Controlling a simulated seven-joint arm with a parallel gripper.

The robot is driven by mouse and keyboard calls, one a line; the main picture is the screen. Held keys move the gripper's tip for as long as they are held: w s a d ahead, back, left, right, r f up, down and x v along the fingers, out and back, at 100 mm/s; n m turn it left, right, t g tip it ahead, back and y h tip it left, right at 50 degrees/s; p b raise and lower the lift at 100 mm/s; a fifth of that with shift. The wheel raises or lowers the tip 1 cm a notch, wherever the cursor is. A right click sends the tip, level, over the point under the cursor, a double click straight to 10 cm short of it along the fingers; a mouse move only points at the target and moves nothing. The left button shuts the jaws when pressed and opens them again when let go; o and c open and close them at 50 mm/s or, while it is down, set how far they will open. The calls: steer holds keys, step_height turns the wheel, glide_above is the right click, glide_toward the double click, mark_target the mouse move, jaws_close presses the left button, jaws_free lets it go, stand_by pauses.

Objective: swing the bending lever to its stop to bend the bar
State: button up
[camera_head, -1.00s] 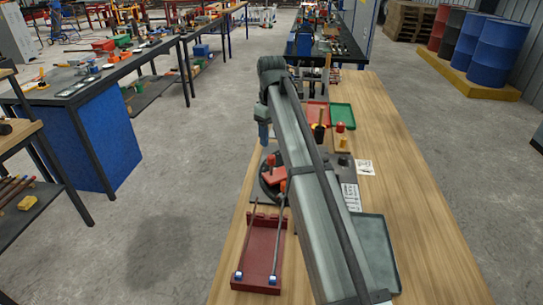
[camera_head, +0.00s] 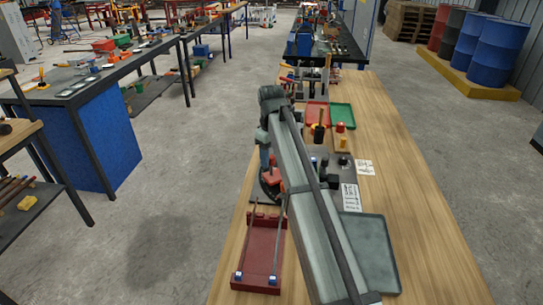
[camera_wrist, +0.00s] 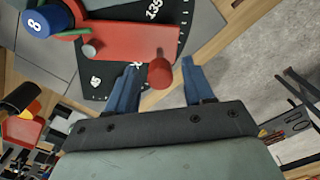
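The bending lever (camera_wrist: 128,42) is a flat red arm over a black dial marked in degrees (camera_wrist: 108,75). Its red knob (camera_wrist: 160,73) stands at the lever's end. My gripper (camera_wrist: 160,66) is open, with one blue finger on each side of the knob and gaps visible between. A blue roller marked 8 (camera_wrist: 36,22) and a grey pin (camera_wrist: 90,49) are at the upper left of the wrist view. In the head view my gripper (camera_head: 265,160) reaches down to the bender, and the lever (camera_head: 272,176) is partly hidden by my arm.
A red rack (camera_head: 262,250) with thin bars stands in front of the bender. A grey tray (camera_head: 375,255) lies to the right. Red (camera_head: 316,112) and green (camera_head: 341,116) trays are behind. The bench's right side (camera_head: 425,210) is clear.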

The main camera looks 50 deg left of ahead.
jaws_close()
stand_by(0.4)
